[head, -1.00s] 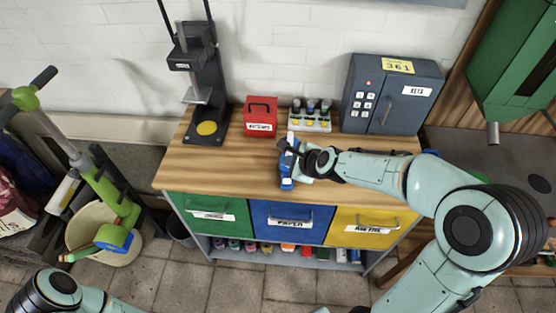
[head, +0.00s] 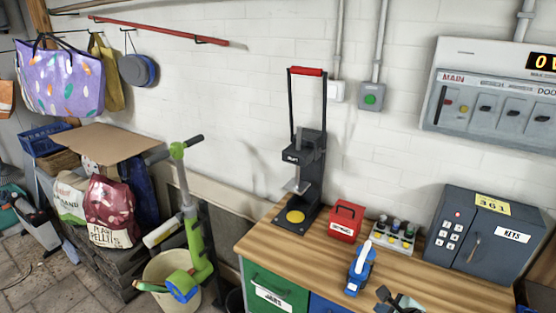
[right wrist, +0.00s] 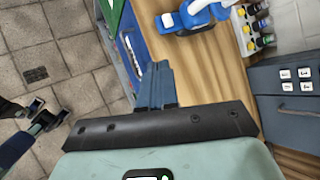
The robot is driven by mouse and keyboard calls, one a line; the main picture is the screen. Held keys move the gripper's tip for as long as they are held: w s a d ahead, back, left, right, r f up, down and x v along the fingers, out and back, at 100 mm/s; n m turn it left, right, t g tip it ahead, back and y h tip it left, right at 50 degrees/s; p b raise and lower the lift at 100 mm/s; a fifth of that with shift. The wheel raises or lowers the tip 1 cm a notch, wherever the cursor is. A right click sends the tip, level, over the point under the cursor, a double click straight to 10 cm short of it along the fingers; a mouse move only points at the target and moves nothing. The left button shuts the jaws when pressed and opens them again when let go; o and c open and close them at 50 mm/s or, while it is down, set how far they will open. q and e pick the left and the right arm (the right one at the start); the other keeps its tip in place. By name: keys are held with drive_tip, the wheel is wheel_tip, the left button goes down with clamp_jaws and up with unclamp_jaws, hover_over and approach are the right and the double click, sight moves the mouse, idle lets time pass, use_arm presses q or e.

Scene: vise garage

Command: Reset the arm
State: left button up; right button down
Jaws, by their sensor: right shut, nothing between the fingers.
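My right gripper (head: 392,298) shows at the bottom edge of the head view, just in front of the wooden bench, with most of its arm out of the picture. In the right wrist view its blue-grey fingers (right wrist: 152,82) are together with nothing between them. They are apart from the blue tool with a white top (head: 360,268), which stands on the bench top and also shows in the right wrist view (right wrist: 190,18). Dark gripper parts (right wrist: 38,112) at the left of the right wrist view look like my left gripper; its jaws are unclear.
The bench (head: 262,243) carries a black press (head: 305,180), a red box (head: 346,222), a rack of small bottles (head: 394,236) and a grey key safe (head: 483,232). A green scooter (head: 196,225) and a bucket (head: 165,270) stand at its left.

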drive_tip(key=s+a+f+n+g, duration=0.1)
drive_tip(key=s+f+n+g, duration=0.2)
drive_tip(key=f, duration=0.5)
drive_tip(key=s+a+f+n+g, duration=0.1)
drive_tip(key=s+a+f+n, duration=0.2)
drive_tip(key=f, duration=0.5)
drive_tip(key=s+f+n+g, duration=0.1)
drive_tip(key=s+f+n, duration=0.2)
drive_tip(key=f+n, duration=0.3)
drive_tip(key=s+a+f+n+g+y, duration=0.1)
drive_tip(key=s+a+f+n+g, duration=0.1)
drive_tip(key=s+a+f+n, duration=0.2)
drive_tip(key=s+a+f+n+g+y, duration=0.1)
drive_tip(key=s+a+f+n+g, duration=0.1)
drive_tip(key=s+a+f+n, duration=0.3)
drive_tip(key=s+f, duration=0.4)
drive_tip(key=s, duration=0.3)
drive_tip(key=shift+s+f, duration=0.2)
drive_tip(key=shift+f, duration=0.1)
drive_tip(key=shift+a, duration=0.1)
